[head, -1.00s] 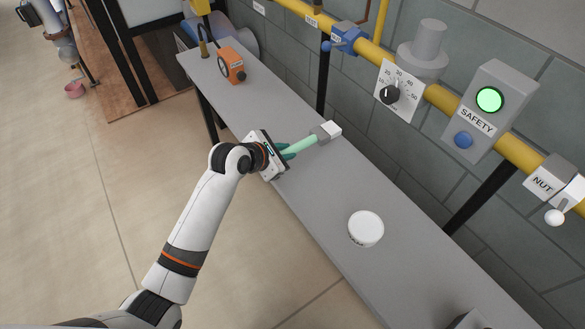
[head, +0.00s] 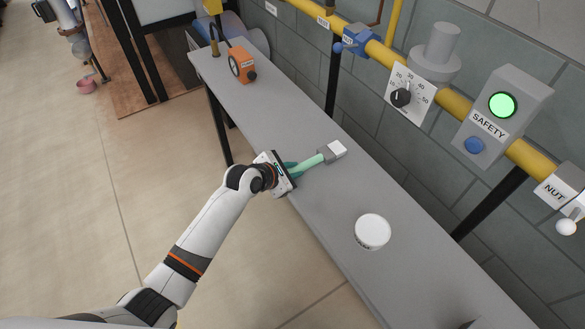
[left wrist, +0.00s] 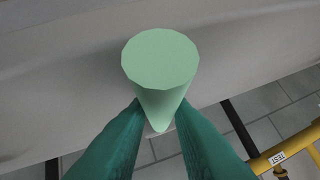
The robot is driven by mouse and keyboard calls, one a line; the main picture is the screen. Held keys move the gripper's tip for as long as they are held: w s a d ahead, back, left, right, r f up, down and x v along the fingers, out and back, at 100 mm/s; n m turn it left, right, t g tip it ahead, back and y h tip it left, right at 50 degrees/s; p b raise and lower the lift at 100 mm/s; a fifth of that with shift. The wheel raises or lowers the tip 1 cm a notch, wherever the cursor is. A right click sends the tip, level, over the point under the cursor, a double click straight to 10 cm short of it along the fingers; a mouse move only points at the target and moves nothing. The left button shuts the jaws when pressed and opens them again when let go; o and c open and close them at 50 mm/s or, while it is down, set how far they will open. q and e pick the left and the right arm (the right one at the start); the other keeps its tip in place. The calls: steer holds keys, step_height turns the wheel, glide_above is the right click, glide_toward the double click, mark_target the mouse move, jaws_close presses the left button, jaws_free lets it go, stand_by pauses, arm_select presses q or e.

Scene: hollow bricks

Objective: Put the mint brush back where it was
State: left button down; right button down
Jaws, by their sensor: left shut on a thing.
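The mint brush (head: 308,164) has a mint-green handle and a grey and white head (head: 333,151) pointing right, toward the wall. My left gripper (head: 290,171) is shut on the handle end of the brush, at the front edge of the grey bench (head: 300,208). In the left wrist view the round mint handle end (left wrist: 160,58) sits between my two dark green fingers (left wrist: 160,135). I cannot tell whether the brush touches the bench top or is held just above it. My right gripper is not in view.
A white round tub (head: 372,231) stands on the bench, nearer than the brush. An orange device (head: 241,65) stands at the far end. A yellow pipe (head: 455,103) with a dial (head: 408,93) and safety box (head: 500,112) runs along the wall. The bench between brush and orange device is clear.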

arm_select(q)
steer(key=shift+f, duration=0.35)
steer(key=c, duration=1.3)
jaws_free()
steer(key=shift+c, duration=0.2)
steer(key=shift+o, duration=0.3)
steer(key=shift+s+f, duration=0.1)
steer(key=shift+s+f, duration=0.1)
steer(key=shift+r, duration=0.2)
steer(key=r+p+v, duration=0.1)
steer(key=v, duration=1.1)
steer(key=shift+w, duration=0.2)
steer(key=shift+r, duration=0.15)
